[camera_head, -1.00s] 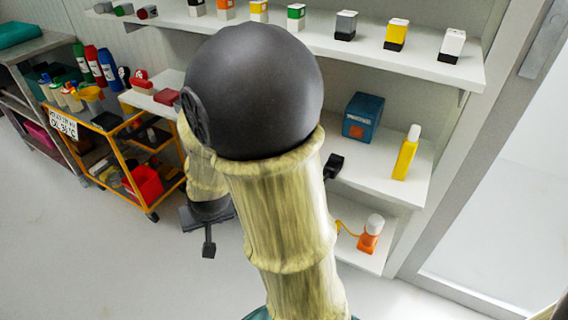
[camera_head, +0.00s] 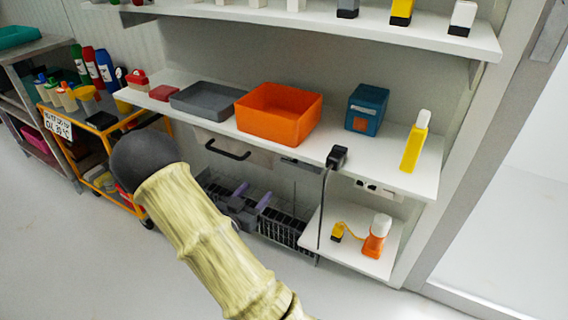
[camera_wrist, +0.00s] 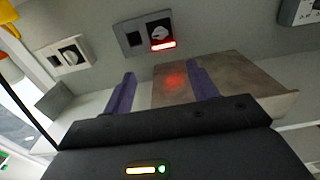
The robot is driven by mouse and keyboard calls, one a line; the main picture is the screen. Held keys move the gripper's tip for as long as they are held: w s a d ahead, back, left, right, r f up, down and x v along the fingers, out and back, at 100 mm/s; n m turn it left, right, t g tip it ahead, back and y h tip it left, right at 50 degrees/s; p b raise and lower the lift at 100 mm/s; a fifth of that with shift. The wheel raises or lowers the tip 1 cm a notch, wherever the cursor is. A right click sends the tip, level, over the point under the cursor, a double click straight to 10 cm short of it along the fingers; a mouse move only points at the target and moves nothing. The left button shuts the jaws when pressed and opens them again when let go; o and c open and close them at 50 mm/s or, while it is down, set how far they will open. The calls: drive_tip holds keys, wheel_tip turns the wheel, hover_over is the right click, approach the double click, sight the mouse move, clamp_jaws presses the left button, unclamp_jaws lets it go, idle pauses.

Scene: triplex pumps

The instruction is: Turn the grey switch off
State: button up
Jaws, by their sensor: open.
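In the wrist view, a grey switch plate (camera_wrist: 146,34) with a round knob and a lit red-white strip is on the wall above my fingers. A second, paler plate (camera_wrist: 63,56) with a knob is to its left. My gripper (camera_wrist: 162,70) shows two purple fingers spread apart with nothing between them, pointing toward the wall and apart from the switch. In the head view my gripper (camera_head: 254,193) is low under the middle shelf, its purple fingers visible. I cannot clearly make out the grey switch in the head view.
The white shelf (camera_head: 340,158) above my gripper carries an orange bin (camera_head: 279,113), a grey tray (camera_head: 207,98) and a blue box (camera_head: 366,109). A black wire basket (camera_head: 284,226) stands beside my gripper. A brown panel (camera_wrist: 222,80) with a red glow is near my fingers.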

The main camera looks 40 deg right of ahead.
sight(286, 157)
drive_tip(key=b+x, duration=0.5)
drive_tip(key=x, duration=1.1)
drive_tip(key=shift+w+b, duration=0.1)
drive_tip(key=shift+b, duration=0.25)
drive_tip(key=shift+w+d+r, duration=0.1)
drive_tip(key=shift+w+d, duration=0.15)
drive_tip(key=shift+d, duration=0.4)
drive_tip(key=c, duration=1)
